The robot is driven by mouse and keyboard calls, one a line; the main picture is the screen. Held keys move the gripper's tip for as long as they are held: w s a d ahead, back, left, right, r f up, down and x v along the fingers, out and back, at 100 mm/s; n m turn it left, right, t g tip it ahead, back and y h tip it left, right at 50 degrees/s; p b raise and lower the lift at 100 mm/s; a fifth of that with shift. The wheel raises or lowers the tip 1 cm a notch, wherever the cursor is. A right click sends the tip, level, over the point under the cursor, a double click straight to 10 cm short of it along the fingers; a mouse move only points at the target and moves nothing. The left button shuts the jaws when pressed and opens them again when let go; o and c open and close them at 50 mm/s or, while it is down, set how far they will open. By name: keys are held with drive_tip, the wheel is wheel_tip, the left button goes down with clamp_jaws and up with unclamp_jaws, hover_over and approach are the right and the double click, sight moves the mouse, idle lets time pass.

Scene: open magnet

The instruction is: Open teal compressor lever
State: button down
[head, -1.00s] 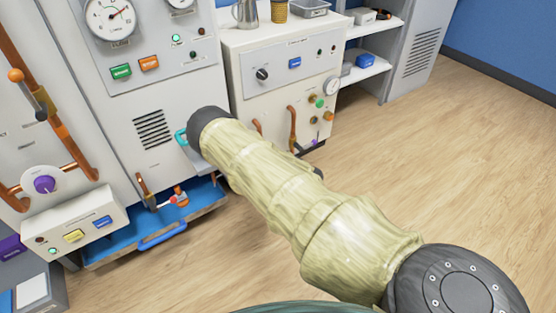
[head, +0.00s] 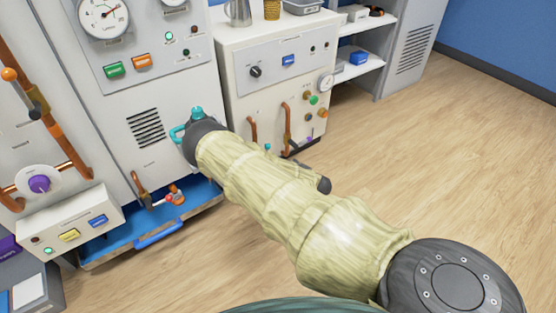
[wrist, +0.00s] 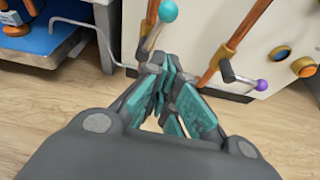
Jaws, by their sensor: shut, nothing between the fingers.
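The teal compressor lever (wrist: 154,32) shows in the wrist view as a teal ball on a grey rod, beside a copper pipe. My gripper (wrist: 167,76), with teal pads, is shut and empty just below the ball in the picture. I cannot tell whether a finger touches the rod. In the head view only the small teal ball (head: 267,147) of the lever shows, above my arm.
A purple-knobbed lever (wrist: 261,85) sits right of my gripper at a second copper pipe (wrist: 233,40). Both pipes rise on the front of a white cabinet (head: 275,90). A blue tray (head: 170,215) lies low at the left. Open wooden floor (head: 430,150) spreads to the right.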

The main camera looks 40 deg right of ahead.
drive_tip(key=v, duration=0.3)
drive_tip(key=p+v, duration=0.1)
drive_tip(key=v, duration=0.1)
drive_tip(key=shift+s+a, duration=0.15)
drive_tip(key=shift+a, duration=0.1)
idle(0.3)
